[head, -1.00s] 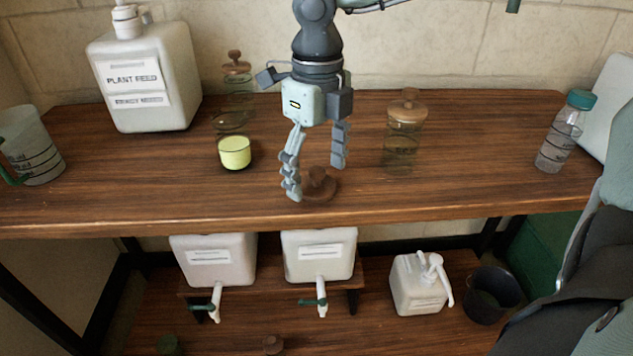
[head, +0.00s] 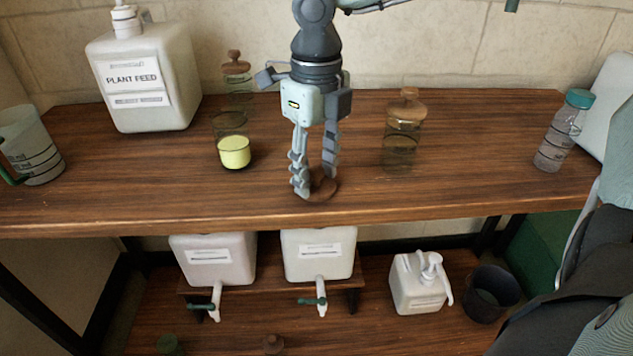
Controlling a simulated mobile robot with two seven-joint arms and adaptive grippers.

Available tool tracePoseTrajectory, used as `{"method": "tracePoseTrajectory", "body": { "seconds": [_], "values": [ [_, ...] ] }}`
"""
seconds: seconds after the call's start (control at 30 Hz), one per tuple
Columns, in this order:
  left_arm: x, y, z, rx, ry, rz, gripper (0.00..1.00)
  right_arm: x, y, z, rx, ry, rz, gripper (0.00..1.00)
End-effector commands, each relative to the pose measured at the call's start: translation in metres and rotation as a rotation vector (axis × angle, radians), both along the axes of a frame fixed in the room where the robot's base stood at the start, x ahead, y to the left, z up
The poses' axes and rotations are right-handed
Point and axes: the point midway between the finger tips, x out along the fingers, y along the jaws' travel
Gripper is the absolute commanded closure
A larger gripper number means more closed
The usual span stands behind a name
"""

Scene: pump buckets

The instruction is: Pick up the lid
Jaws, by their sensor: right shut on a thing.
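A round brown wooden lid (head: 326,188) lies on the wooden tabletop near its front edge. My right gripper (head: 315,180) comes down from above and is shut on the lid; the fingers hide its knob. Whether the lid touches the table is hard to tell, but it looks to be resting on it. An open glass jar with yellow-green contents (head: 234,152) stands to the left of the gripper. My left gripper is not in view.
Lidded glass jars stand at the right (head: 401,140) and behind the open jar (head: 237,85). A plant feed container (head: 140,80), a measuring jug (head: 35,150) and a bottle (head: 560,135) stand farther out. The lower shelf holds white dispensers (head: 213,262) and a black bucket (head: 490,292).

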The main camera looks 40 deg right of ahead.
Motion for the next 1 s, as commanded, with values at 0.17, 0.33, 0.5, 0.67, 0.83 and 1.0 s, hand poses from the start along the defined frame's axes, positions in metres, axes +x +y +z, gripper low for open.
{"method": "tracePoseTrajectory", "body": {
  "seconds": [0.17,0.33,0.5,0.67,0.83,1.0],
  "values": [
    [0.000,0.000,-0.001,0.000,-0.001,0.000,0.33,-0.003,-0.001,-0.005,-0.001,0.012,-0.001,0.75],
    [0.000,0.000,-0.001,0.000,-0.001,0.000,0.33,-0.003,-0.001,0.004,-0.003,0.011,0.000,0.98],
    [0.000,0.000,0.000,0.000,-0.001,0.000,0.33,-0.001,0.000,0.034,-0.002,0.003,-0.001,1.00],
    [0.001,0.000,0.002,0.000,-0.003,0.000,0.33,0.000,-0.001,0.086,-0.002,-0.003,-0.002,1.00],
    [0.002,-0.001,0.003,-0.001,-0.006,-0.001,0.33,-0.001,0.000,0.148,-0.003,-0.002,-0.002,1.00],
    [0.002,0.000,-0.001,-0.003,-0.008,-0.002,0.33,-0.001,0.000,0.202,-0.002,0.001,-0.001,1.00]
  ]
}}
